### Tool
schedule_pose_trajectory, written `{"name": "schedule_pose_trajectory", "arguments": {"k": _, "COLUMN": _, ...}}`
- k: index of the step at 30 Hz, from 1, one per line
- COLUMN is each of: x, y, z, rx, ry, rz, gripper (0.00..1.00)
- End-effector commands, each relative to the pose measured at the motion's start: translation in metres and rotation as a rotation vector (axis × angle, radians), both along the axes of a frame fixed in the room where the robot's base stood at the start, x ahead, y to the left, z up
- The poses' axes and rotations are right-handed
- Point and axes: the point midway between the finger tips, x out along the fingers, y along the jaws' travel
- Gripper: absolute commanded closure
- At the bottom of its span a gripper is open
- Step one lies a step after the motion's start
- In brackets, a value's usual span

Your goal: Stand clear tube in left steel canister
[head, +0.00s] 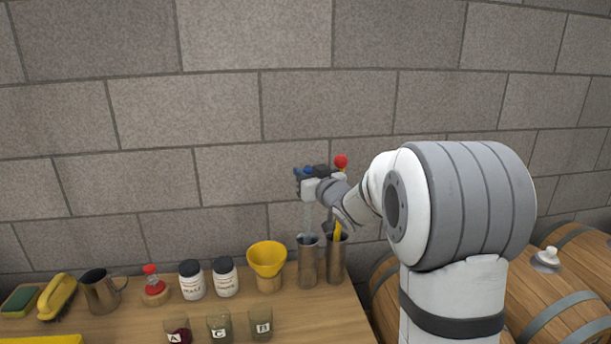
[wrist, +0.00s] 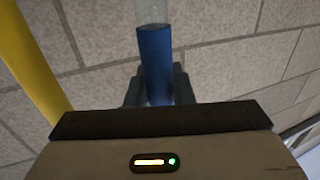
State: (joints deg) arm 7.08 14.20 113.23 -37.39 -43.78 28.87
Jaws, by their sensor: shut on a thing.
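My gripper (head: 304,184) is shut on the blue grip section of the clear tube (head: 307,218). The tube hangs nearly upright below the gripper, over the left steel canister (head: 308,264). Its lower end meets the canister's mouth; I cannot tell how far inside it is. In the wrist view the blue section of the clear tube (wrist: 155,62) sits between my gripper's fingers (wrist: 157,90), with the clear part running beyond it. The canister is not seen in the wrist view.
The right steel canister (head: 336,262) stands close beside, holding a yellow-handled tool (head: 337,232). A yellow funnel (head: 266,258), two labelled jars (head: 192,282) and lettered glasses (head: 219,328) stand leftward on the wooden bench (head: 130,318). Barrels (head: 560,290) are at right.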

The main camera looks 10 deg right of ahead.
Motion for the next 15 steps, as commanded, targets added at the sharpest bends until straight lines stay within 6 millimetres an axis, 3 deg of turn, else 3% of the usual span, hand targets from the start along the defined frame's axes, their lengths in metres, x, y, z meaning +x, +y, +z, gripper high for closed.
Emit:
{"name": "schedule_pose_trajectory", "arguments": {"k": 11, "x": 0.0, "y": 0.0007, "z": -0.0051, "rx": -0.001, "ry": -0.001, "rz": 0.001, "gripper": 0.99}}
{"name": "schedule_pose_trajectory", "arguments": {"k": 12, "x": 0.0, "y": 0.0007, "z": -0.0054, "rx": -0.001, "ry": -0.001, "rz": 0.001, "gripper": 0.78}}
{"name": "schedule_pose_trajectory", "arguments": {"k": 15, "x": -0.0001, "y": 0.0009, "z": -0.0041, "rx": -0.001, "ry": -0.001, "rz": 0.001, "gripper": 0.7}}
